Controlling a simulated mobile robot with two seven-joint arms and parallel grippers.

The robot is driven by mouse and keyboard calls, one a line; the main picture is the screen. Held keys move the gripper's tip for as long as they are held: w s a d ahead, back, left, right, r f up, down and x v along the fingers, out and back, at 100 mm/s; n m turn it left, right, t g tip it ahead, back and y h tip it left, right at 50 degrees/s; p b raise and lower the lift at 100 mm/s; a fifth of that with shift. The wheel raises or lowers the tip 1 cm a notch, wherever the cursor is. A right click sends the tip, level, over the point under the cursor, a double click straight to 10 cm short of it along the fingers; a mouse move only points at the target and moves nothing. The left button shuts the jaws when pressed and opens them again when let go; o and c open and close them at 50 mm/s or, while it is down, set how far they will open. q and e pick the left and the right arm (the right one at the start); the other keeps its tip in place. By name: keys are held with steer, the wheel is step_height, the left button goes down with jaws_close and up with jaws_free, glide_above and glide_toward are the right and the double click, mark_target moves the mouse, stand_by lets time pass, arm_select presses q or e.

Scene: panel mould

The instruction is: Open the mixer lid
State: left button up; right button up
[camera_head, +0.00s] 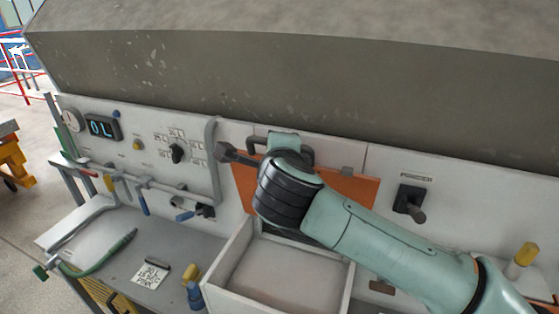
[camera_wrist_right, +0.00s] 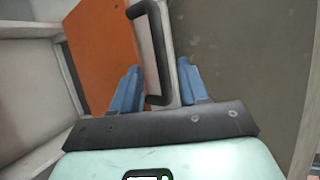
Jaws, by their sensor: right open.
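An orange panel (camera_head: 350,190), which looks like the mixer lid, is on the white front wall above an open box. In the right wrist view the orange panel (camera_wrist_right: 105,50) lies to the left of a dark bar handle (camera_wrist_right: 140,10) on a pale strip. My right gripper (camera_wrist_right: 158,82) is open, with one blue finger on each side of the handle's lower end. Whether the fingers touch it, I cannot tell. In the head view my right arm and wrist cover the middle of the panel and hide the fingertips. My left gripper is not in view.
A white open box (camera_head: 235,260) stands below the panel. A power switch (camera_head: 409,203) is to the right, and a dial (camera_head: 177,153) and display (camera_head: 103,127) to the left.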

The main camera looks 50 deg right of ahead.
steer(key=v, duration=0.6)
steer(key=shift+a, duration=0.15)
steer(key=shift+s+r, duration=0.1)
steer(key=shift+s, duration=0.05)
